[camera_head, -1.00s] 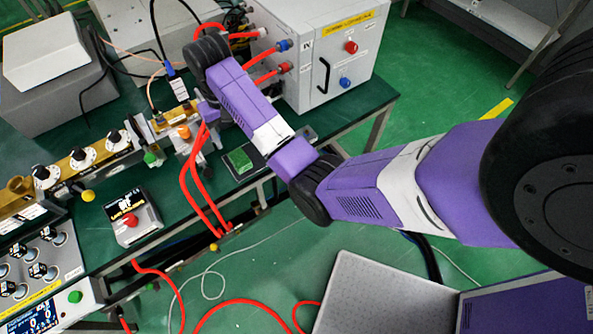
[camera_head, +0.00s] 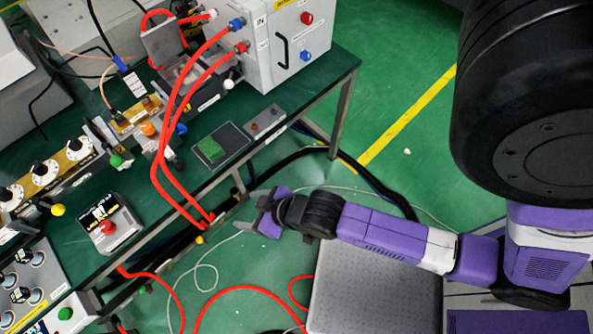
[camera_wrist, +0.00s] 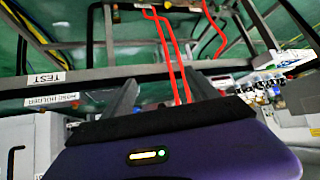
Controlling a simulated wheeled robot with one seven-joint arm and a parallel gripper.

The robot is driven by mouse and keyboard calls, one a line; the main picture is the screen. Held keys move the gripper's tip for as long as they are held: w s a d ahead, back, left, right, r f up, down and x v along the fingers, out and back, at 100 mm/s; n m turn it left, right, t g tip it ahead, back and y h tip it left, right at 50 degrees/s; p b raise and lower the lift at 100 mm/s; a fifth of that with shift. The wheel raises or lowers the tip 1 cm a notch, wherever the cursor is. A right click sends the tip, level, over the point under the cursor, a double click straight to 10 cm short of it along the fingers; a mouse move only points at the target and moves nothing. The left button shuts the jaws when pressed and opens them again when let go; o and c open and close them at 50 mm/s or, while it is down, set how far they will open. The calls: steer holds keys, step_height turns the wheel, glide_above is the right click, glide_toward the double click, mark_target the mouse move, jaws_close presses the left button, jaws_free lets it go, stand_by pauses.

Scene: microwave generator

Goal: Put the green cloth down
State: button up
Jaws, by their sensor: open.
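The green cloth (camera_head: 210,149) is a small folded block lying on a dark flat pad (camera_head: 232,141) near the front edge of the green table, in the head view. My gripper (camera_head: 258,212) is in front of the table, over the floor side, apart from the cloth and below it in the picture. Its two fingers are spread with nothing between them. In the wrist view the open fingers (camera_wrist: 163,92) show past the purple wrist housing, and the cloth cannot be made out there.
Red hoses (camera_head: 165,150) run from the grey box (camera_head: 270,45) down past the table's front edge. A small grey panel (camera_head: 264,121) lies right of the pad. A warning box with a red button (camera_head: 108,228) stands at the left. An open metal lid (camera_head: 163,42) stands behind the hoses.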

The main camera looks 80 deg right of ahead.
steer(key=s+a+r+n+t, duration=0.1)
steer(key=s+a+r+t, duration=0.1)
steer(key=s+r, duration=0.4)
steer(key=s+a+r+n+t+y, duration=0.1)
steer(key=s+r+t, duration=0.3)
steer(key=r, duration=1.1)
steer(key=s+a, duration=0.1)
steer(key=s, duration=0.1)
steer(key=shift+s+a+n, duration=0.3)
steer(key=shift+s, duration=0.05)
steer(key=shift+o, duration=0.5)
step_height(320, 180, down, 5)
steer(key=b, duration=0.5)
steer(key=shift+f, duration=0.15)
steer(key=shift+r, duration=0.2)
